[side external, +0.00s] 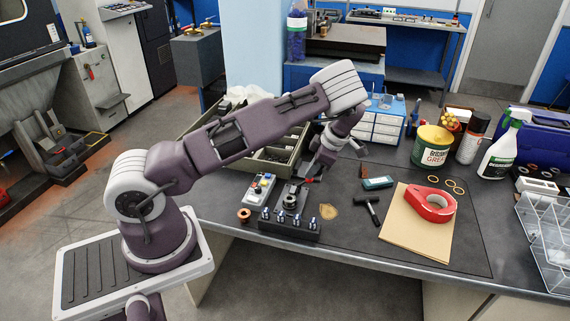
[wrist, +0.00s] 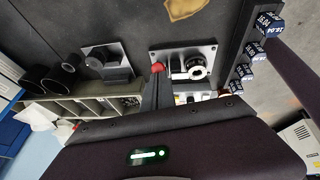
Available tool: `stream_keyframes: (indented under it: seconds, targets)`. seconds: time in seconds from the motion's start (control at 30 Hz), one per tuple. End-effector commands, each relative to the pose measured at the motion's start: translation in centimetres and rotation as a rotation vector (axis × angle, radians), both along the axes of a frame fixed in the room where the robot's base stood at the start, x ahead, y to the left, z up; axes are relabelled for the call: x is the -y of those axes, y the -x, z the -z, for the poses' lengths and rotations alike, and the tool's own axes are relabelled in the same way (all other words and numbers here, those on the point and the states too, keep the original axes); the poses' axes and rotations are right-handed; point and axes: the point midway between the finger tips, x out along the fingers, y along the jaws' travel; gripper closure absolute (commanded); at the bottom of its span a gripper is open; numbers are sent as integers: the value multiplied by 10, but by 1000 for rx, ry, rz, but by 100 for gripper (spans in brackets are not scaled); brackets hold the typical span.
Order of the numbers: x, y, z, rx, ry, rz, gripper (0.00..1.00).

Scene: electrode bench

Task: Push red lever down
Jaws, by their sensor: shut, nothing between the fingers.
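The red lever's round knob (wrist: 157,67) shows in the wrist view at the tips of my gripper (wrist: 158,78). It sits at the left edge of a metal plate with a round fitting (wrist: 196,68). In the side view the red knob (side external: 309,181) is a small spot close below my gripper (side external: 314,176). The fitting (side external: 290,202) stands left of it on a dark base. My gripper is shut and empty, with its fingers together. Whether the fingertips touch the knob cannot be told. The lever's shaft is mostly hidden.
A dark block with several blue-labelled parts (side external: 290,226) stands in front of the fitting. A control box (side external: 259,189) is at its left, a hammer (side external: 370,208) and red tape dispenser (side external: 428,205) at its right. A divided tray (side external: 272,157) lies behind.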

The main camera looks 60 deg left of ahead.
Motion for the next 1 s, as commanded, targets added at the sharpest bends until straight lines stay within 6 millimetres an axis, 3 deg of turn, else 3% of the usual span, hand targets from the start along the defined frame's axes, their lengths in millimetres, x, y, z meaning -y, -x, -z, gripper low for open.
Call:
stream_keyframes:
  seconds: [0.1,0.5,1.0]
  targets:
    - [5,-6,6,-68,-69,5,100]
    - [16,-16,19,-60,-56,-3,100]
    - [18,-18,23,-58,-56,-3,100]
